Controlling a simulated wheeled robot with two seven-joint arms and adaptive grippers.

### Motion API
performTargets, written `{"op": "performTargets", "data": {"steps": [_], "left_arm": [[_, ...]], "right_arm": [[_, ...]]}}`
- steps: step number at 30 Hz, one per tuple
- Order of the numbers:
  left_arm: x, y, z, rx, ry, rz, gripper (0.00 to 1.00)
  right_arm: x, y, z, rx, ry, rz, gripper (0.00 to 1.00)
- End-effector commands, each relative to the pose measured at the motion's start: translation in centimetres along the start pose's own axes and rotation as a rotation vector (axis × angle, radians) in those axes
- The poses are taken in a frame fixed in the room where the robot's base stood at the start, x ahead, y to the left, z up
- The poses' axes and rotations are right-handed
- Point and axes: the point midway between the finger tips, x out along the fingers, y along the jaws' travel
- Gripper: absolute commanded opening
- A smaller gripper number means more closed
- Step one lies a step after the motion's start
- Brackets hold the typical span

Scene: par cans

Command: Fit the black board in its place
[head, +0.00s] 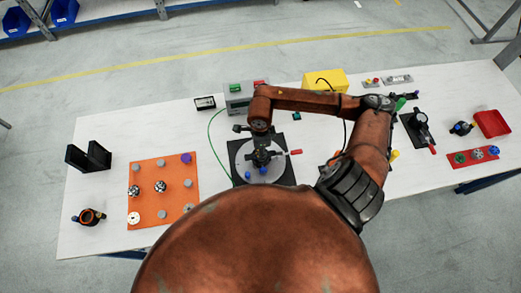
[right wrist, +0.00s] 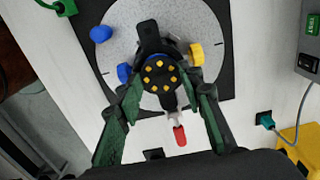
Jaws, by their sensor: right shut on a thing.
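The black board (right wrist: 160,75) is a small round disc with a ring of yellow dots, seen from above in the right wrist view. My right gripper (right wrist: 164,82) is shut on it, one green-lined finger at each side. Beneath is a black fixture (right wrist: 149,33) with blue and yellow knobs and a red-handled lever (right wrist: 179,135), on a round grey plate (right wrist: 108,52). In the head view my right gripper (head: 262,155) is over this plate (head: 243,168). I cannot tell whether the board is seated in the fixture or just above it. My left gripper is out of view.
An orange board (head: 147,206) with several grey pegs, black upright stands (head: 88,157) and an orange-black ring part (head: 89,217) are at left. A grey box (head: 238,97) and yellow case (head: 325,80) stand behind. A red bin (head: 491,123) is at right.

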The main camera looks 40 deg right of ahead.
Motion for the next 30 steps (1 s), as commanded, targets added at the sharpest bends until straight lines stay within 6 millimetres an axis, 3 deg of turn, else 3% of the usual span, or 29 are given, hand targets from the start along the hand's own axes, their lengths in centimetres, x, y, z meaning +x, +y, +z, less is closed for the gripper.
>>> {"op": "performTargets", "data": {"steps": [30], "left_arm": [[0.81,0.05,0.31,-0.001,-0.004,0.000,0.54]], "right_arm": [[0.23,0.03,0.08,-0.001,-0.001,0.000,0.16]]}}
